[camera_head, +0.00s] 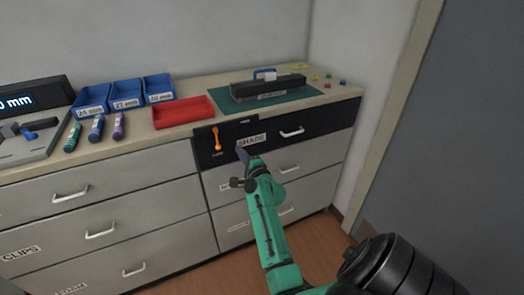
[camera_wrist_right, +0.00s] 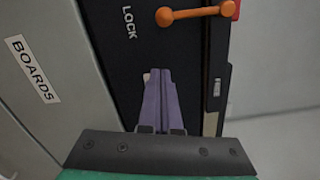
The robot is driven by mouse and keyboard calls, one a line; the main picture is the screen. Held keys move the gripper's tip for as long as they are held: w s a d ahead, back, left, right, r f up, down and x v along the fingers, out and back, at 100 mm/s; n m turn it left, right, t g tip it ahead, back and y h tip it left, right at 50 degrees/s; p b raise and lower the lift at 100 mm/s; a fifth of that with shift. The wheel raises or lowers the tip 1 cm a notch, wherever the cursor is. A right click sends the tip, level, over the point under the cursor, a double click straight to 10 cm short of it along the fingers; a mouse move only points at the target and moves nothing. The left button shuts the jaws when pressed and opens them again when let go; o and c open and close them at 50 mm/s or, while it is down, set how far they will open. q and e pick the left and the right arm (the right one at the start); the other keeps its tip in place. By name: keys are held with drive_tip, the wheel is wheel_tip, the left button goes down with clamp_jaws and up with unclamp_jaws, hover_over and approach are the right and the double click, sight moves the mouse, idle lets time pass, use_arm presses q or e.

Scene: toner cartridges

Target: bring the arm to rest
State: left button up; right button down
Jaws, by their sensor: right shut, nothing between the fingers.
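I cannot tell whether the fingertips touch the drawer front. My left gripper is not in view.
The countertop holds a red tray (camera_head: 184,112), blue bins (camera_head: 127,94), several cartridges (camera_head: 96,128), a display device (camera_head: 35,105) and a dark long unit on a green mat (camera_head: 230,106). Grey drawers (camera_head: 100,222) lie below. A door (camera_head: 455,130) stands at right.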

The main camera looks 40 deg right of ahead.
drive_tip(key=v, duration=1)
drive_tip(key=s+a+f+n+g+y+p, duration=0.3)
drive_tip(key=a+f+n, duration=0.35)
drive_tip(key=f, duration=0.75)
drive_tip(key=s+a+f+n+g+y+p, duration=0.1)
drive_tip(key=s+a+f+n+g+y, duration=0.15)
drive_tip(key=a+f+n+g, duration=0.75)
drive_tip(key=s+f+n+t+p, duration=0.2)
drive_tip(key=s+f, duration=1)
drive_tip(key=f, duration=0.1)
use_arm(q)
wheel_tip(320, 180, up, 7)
drive_tip(key=p, duration=0.1)
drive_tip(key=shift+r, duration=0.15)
use_arm(e)
drive_tip(key=s+d+f+n+g, duration=0.1)
drive_tip(key=s+n, duration=0.3)
drive_tip(key=s, duration=0.6)
drive_tip(key=s+d+f+n+g, duration=0.2)
drive_tip(key=s+f+n+g, duration=0.2)
drive_tip(key=s, duration=0.5)
drive_tip(key=shift+s+f, duration=0.2)
drive_tip(key=shift+s, duration=0.2)
drive_tip(key=shift+h, duration=0.25)
